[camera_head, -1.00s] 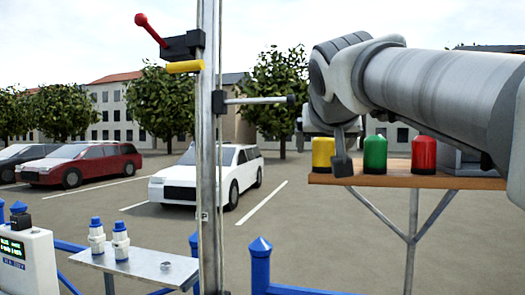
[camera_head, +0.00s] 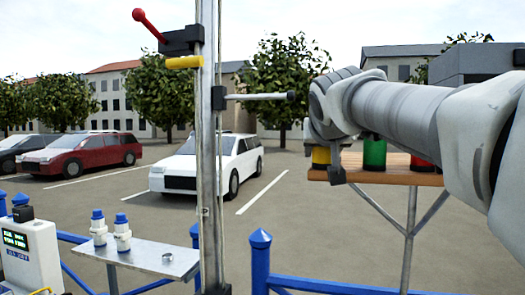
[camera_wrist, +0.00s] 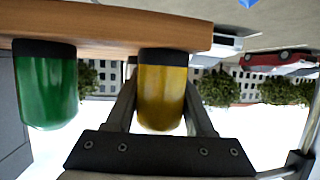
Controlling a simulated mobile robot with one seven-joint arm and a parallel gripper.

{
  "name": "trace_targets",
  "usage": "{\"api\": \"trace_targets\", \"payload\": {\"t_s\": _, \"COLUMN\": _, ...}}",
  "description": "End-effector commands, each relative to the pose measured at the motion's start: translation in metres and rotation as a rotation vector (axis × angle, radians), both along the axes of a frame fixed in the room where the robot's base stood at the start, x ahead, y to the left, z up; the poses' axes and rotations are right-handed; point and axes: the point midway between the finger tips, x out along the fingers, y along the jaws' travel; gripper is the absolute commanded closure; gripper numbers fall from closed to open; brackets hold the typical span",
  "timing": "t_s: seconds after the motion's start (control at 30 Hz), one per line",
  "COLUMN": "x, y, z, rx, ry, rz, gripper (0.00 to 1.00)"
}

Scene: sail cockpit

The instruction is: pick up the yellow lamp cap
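The yellow lamp cap (camera_head: 321,155) has a dark base and stands on the wooden shelf (camera_head: 400,178), partly hidden by my gripper in the head view. In the wrist view, which is upside down, the yellow cap (camera_wrist: 162,95) sits between the two fingers of my gripper (camera_wrist: 162,88), its base still against the shelf (camera_wrist: 110,28). One finger is on each side of the cap, with narrow gaps showing. My gripper looks open around it. In the head view one fingertip shows just right of the cap, and the other is hidden.
A green cap (camera_head: 374,153) and a red cap (camera_head: 421,163) stand to the right on the same shelf; the green one is close to my gripper (camera_wrist: 47,88). A metal mast (camera_head: 208,150) with a horizontal rod (camera_head: 260,96) stands left of my arm.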

Motion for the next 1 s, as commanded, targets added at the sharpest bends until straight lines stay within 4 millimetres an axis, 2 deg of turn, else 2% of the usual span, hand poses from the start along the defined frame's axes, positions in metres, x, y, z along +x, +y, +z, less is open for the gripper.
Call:
{"api": "trace_targets", "payload": {"t_s": 0.03, "x": 0.0, "y": 0.0, "z": 0.0, "rx": 0.0, "ry": 0.0, "rz": 0.0, "gripper": 0.58}}
{"api": "trace_targets", "payload": {"t_s": 0.27, "x": 0.0, "y": 0.0, "z": 0.0, "rx": 0.0, "ry": 0.0, "rz": 0.0, "gripper": 1.0}}
{"api": "trace_targets", "payload": {"t_s": 0.67, "x": 0.0, "y": 0.0, "z": 0.005, "rx": 0.0, "ry": -0.002, "rz": 0.0, "gripper": 1.0}}
{"api": "trace_targets", "payload": {"t_s": 0.87, "x": 0.0, "y": 0.0, "z": 0.024, "rx": 0.001, "ry": -0.002, "rz": 0.001, "gripper": 1.0}}
{"api": "trace_targets", "payload": {"t_s": 1.0, "x": -0.002, "y": -0.003, "z": 0.046, "rx": 0.002, "ry": -0.005, "rz": -0.002, "gripper": 1.0}}
